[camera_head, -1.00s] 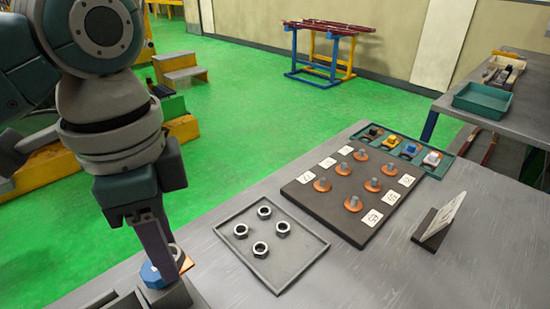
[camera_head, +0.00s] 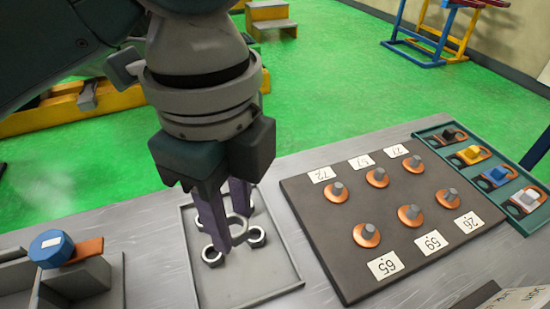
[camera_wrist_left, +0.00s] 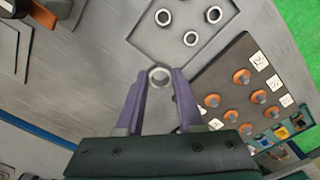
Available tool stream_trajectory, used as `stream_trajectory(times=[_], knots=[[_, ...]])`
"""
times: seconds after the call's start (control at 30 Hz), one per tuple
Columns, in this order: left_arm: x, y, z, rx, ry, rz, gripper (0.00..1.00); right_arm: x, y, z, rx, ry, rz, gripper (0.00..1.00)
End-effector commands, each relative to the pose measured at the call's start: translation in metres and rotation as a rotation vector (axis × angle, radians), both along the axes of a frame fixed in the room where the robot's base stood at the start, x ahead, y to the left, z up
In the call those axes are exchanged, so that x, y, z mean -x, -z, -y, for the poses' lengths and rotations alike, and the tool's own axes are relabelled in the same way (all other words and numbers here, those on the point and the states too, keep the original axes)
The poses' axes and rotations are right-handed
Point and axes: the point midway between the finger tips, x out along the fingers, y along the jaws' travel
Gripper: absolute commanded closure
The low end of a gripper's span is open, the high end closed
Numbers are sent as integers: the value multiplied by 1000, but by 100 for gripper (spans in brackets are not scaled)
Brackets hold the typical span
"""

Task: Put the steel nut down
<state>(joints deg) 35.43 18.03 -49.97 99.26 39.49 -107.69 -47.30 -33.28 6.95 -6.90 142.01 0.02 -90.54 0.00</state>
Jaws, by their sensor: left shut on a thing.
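My left gripper (camera_head: 225,240) is shut on a steel nut (camera_head: 239,228), held upright between the purple fingertips. It appears above the shallow grey tray (camera_head: 268,292) in the head view. In the left wrist view the held nut (camera_wrist_left: 159,77) is a pale ring between the fingertips (camera_wrist_left: 159,74), and the tray (camera_wrist_left: 147,38) lies beyond it. Other nuts sit in the tray, including a front nut (camera_head: 212,257) and a right nut (camera_head: 257,237). The fingers partly hide the tray nuts. My right gripper is not in view.
A dark board (camera_head: 350,285) with copper discs, grey pegs and number cards lies right of the tray. A blue-capped part (camera_head: 50,248) on a grey fixture (camera_head: 95,280) stands left.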

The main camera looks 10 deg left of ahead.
Motion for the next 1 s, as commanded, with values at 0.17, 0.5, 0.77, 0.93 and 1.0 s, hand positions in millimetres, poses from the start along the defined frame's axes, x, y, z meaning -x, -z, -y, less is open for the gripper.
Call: stream_trajectory(times=[0.17,0.5,0.77,0.93,1.0], knots=[[1,55,0,-1,-1,-4,100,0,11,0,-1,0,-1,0],[0,100,0,0,-1,0,100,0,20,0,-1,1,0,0],[0,131,0,0,-1,2,100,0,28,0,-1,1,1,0],[0,130,0,0,-1,2,100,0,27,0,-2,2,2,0],[0,130,0,0,-1,2,100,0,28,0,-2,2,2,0]])
